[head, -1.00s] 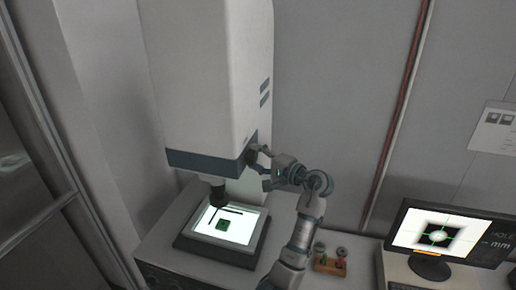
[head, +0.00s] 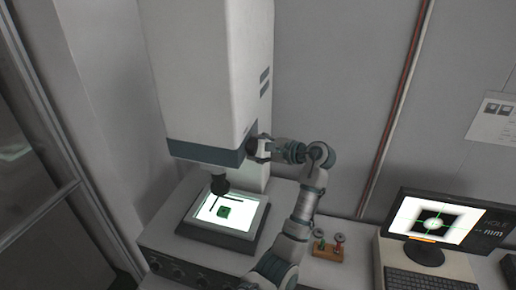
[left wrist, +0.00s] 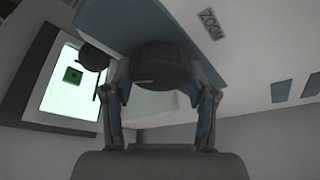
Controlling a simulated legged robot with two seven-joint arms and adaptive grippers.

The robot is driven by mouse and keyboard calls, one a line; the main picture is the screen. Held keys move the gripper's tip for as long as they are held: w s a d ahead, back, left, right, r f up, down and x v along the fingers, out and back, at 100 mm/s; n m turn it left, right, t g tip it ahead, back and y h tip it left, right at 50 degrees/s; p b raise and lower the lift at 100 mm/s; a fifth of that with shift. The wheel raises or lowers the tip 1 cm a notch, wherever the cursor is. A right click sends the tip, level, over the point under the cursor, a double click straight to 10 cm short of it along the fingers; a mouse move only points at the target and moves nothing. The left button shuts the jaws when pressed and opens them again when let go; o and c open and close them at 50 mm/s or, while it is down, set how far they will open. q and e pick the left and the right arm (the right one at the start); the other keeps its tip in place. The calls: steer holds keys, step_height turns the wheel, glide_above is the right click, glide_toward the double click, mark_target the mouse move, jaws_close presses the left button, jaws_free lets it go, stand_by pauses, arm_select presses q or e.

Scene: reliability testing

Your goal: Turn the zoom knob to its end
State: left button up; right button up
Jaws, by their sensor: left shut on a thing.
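The dark zoom knob (left wrist: 162,66) sits on the side of the tall white microscope column, beside a ZOOM label (left wrist: 212,23) in the left wrist view. My left gripper (left wrist: 162,92) is shut on the knob, with one finger on each side of it. In the head view my left gripper (head: 258,148) is at the right side of the column (head: 205,75), at the height of its dark lower band, and covers most of the knob. My right gripper is in neither view.
A lit stage (head: 258,217) with a small green part (head: 224,211) lies below the lens (head: 219,185). A wooden block with small knobbed pieces (head: 328,252) stands right of my arm. A monitor (head: 437,228) and keyboard (head: 440,282) are further right.

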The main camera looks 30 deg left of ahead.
arm_select(q)
steer(key=shift+f, duration=0.2)
steer(key=o, duration=1.2)
steer(key=shift+c, duration=0.2)
steer(key=shift+a, duration=0.15)
steer(key=shift+r, duration=0.1)
steer(key=v, duration=1.2)
steer(key=shift+w, duration=0.2)
steer(key=shift+a, duration=0.1)
